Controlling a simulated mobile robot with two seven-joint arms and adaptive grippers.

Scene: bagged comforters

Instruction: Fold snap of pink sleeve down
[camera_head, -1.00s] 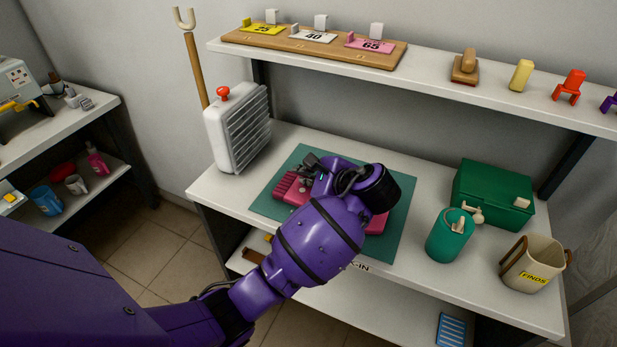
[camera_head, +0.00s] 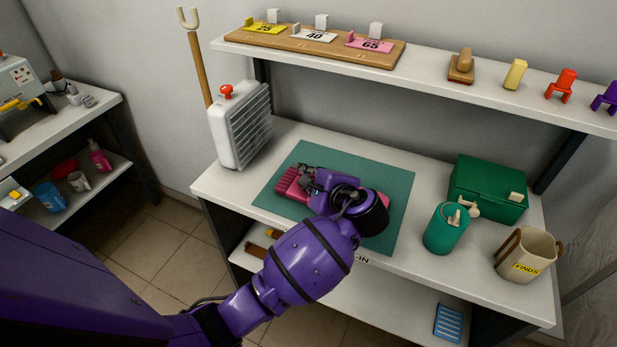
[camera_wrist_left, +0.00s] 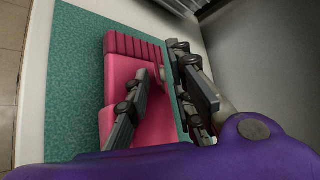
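The pink sleeve (camera_head: 289,185) lies on the green mat (camera_head: 385,178) on the white bench, with a ribbed end at the left. My left gripper (camera_head: 306,182) is low over the sleeve, and my wrist hides much of the sleeve in the head view. In the left wrist view its fingers (camera_wrist_left: 161,65) are spread apart, one over the pink surface and one past its right edge. I cannot tell whether they touch it. My right gripper is out of view.
A white louvred unit (camera_head: 238,130) with a red knob stands left of the mat. A green canister (camera_head: 445,232), a green box (camera_head: 488,190) and a FINDS mug (camera_head: 527,256) stand at the right. A shelf (camera_head: 430,78) runs above the back.

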